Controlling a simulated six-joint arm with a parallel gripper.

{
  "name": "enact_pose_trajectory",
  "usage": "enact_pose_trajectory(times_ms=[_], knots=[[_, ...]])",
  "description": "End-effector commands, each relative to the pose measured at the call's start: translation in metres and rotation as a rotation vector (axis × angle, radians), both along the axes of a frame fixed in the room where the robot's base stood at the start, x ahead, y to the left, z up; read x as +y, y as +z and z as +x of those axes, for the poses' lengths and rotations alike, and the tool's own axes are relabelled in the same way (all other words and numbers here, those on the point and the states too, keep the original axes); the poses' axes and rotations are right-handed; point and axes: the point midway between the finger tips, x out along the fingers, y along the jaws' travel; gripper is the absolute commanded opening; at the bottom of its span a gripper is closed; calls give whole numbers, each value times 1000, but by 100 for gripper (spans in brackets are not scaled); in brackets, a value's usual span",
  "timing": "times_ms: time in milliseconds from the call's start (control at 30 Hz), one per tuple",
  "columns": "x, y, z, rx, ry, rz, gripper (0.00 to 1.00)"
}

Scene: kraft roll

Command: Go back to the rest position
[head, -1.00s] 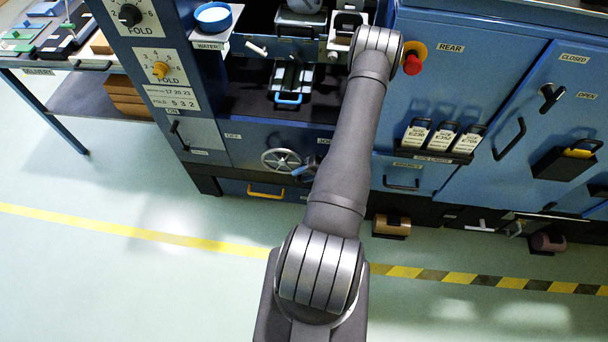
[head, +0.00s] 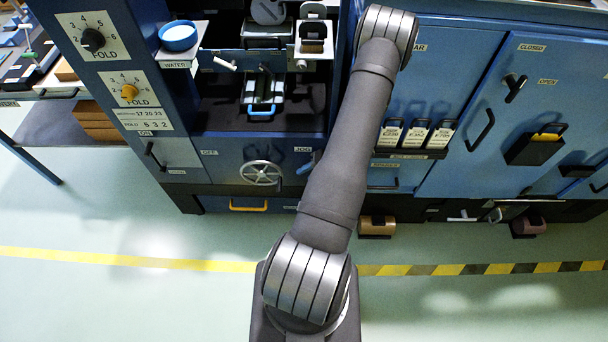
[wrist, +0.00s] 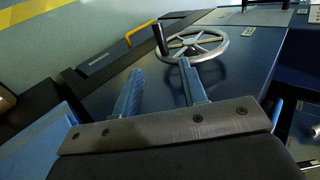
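My arm (head: 345,150) rises across the middle of the head view and bends at a silver-banded joint in front of the blue machine. My gripper (wrist: 162,85) shows in the wrist view with two light-blue fingers standing apart and nothing visible between them. Beyond the fingertips is the silver handwheel (wrist: 198,44) with its dark handle; I cannot tell the exact gap. The handwheel also shows in the head view (head: 261,173), left of my arm. In the head view the gripper is mostly or wholly hidden behind my arm.
The blue machine front (head: 450,100) fills the back. A water dish (head: 178,36) sits on a small shelf at left. Several labelled cartridges (head: 414,134) stand in a rack right of my arm. A yellow handle (head: 248,206) is low on the machine. The floor in front is clear.

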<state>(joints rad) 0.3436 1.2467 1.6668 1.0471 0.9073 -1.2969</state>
Motion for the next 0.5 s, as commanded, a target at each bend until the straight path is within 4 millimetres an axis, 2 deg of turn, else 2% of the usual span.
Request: enact_pose_trajectory(times_ms=[267,500], knots=[[1,-1,0,1,1,1,39],[20,-18,-1,3,4,2,39]])
